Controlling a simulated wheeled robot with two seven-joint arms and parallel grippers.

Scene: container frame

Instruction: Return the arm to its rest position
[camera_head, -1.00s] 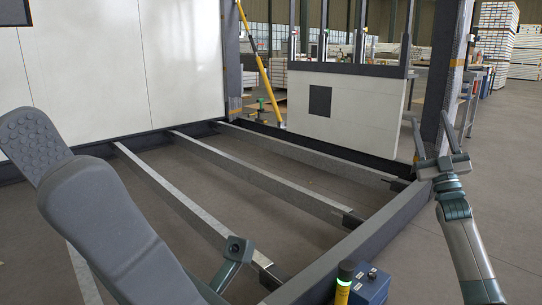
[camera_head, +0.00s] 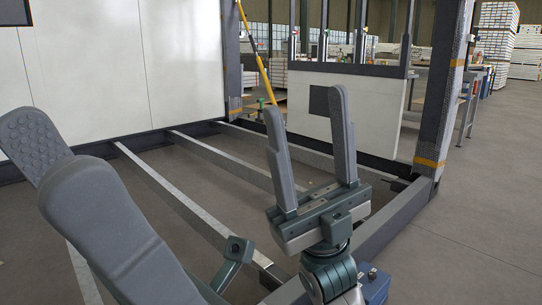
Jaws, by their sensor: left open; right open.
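My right gripper (camera_head: 310,150) is in the lower middle of the head view, above the front side of the container frame (camera_head: 405,205). Its two long grey fingers point up, apart, with nothing between them. My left gripper (camera_head: 60,165) is large and close at the lower left. Its two thick grey fingers are apart, one with a studded pad, and it holds nothing visible. The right arm comes up from the bottom edge and hides part of the frame's beams.
Long metal floor beams (camera_head: 185,195) run across the frame. A white wall panel (camera_head: 120,70) stands at the left and a grey post (camera_head: 440,100) at the right. A blue box (camera_head: 375,283) is partly hidden by my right arm. Open floor (camera_head: 490,190) lies at the right.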

